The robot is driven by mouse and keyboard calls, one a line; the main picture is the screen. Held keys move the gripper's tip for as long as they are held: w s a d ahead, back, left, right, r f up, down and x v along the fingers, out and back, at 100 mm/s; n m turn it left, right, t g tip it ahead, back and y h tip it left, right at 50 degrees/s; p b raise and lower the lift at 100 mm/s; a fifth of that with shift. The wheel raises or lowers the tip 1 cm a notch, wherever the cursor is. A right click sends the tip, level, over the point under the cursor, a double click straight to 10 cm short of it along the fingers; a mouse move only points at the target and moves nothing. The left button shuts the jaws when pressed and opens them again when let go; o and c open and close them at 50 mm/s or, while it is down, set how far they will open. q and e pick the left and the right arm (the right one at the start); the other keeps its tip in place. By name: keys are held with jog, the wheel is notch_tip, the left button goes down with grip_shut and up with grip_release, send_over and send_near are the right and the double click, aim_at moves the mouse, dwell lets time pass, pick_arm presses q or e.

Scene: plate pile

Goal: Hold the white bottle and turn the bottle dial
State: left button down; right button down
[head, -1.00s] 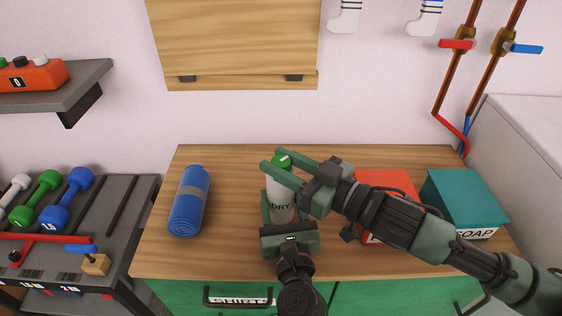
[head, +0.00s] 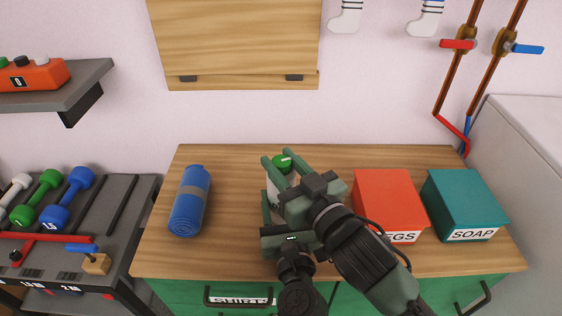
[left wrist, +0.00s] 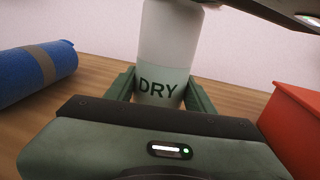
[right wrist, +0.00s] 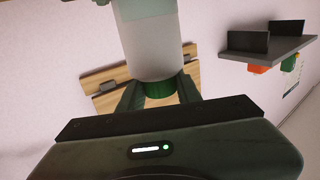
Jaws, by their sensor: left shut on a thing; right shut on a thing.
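The white bottle (head: 273,188) stands upright on the wooden counter, mostly hidden by my grippers in the head view. Its lower part, marked "DRY", shows in the left wrist view (left wrist: 165,60). My left gripper (left wrist: 160,90) is shut around the lower body of the bottle. The green bottle dial (head: 283,163) is on top of the bottle. My right gripper (head: 284,162) is shut on the dial, one finger on each side. In the right wrist view, the dial (right wrist: 160,89) sits between the fingertips with the white bottle (right wrist: 155,45) beyond it.
A rolled blue mat (head: 189,202) lies left of the bottle. A red box (head: 388,195) and a teal "SOAP" box (head: 462,203) stand to the right on the counter (head: 235,250). A dumbbell rack (head: 110,210) is at the far left.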

aim_at(287, 169)
jog(key=c, duration=1)
grip_release()
jog(key=shift+o, duration=0.2)
jog(key=v, duration=0.7)
jog(key=shift+s+d, duration=0.15)
jog(key=shift+s, duration=0.1)
